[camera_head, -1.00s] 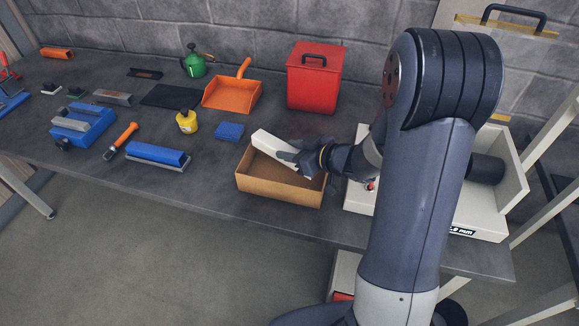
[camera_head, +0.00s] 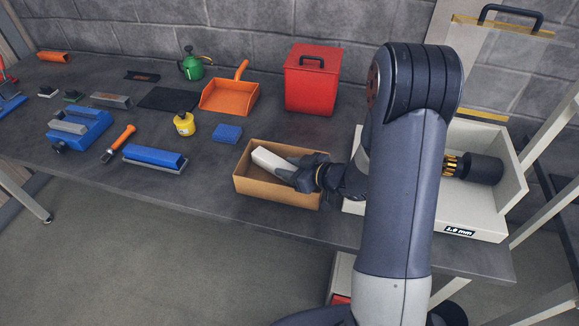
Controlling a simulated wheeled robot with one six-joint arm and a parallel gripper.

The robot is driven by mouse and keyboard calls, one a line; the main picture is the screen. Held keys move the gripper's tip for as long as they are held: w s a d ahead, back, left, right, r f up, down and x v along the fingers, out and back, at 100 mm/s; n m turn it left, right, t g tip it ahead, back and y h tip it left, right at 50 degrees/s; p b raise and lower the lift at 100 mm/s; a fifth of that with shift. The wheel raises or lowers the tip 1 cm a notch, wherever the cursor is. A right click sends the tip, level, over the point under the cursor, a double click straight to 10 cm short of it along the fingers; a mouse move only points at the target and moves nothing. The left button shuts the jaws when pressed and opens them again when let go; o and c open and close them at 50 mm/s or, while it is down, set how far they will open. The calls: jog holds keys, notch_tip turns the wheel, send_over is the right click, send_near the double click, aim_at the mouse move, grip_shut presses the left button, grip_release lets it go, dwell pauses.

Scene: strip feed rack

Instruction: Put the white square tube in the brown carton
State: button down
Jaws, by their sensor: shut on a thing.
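The white square tube (camera_head: 268,160) is held in my gripper (camera_head: 289,174), which is shut on its right end. The brown carton (camera_head: 276,194) stands open near the front edge of the bench. The tube is at the carton's opening, its left end inside the outline of the walls and low, near the back wall. I cannot tell whether it touches the carton floor. My gripper reaches in over the carton's right side and hides the tube's right end.
A red bin (camera_head: 311,85) and an orange dustpan (camera_head: 229,98) stand behind. A pale tray (camera_head: 478,218) is close on the right.

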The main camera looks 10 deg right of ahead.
jog(key=shift+s+f+b, duration=0.2)
jog(key=shift+f+b, duration=0.15)
jog(key=shift+f, duration=0.2)
jog(key=c, duration=0.9)
grip_release()
jog(key=shift+s+f, duration=0.15)
jog(key=shift+f, duration=0.05)
jog(key=shift+r+p, duration=0.55)
jog(key=shift+r, duration=0.05)
jog(key=shift+d+r, duration=0.1)
jog(key=shift+d, duration=0.2)
jog(key=v, duration=1.1)
jog(key=shift+r+b, duration=0.3)
jog(key=x, duration=1.2)
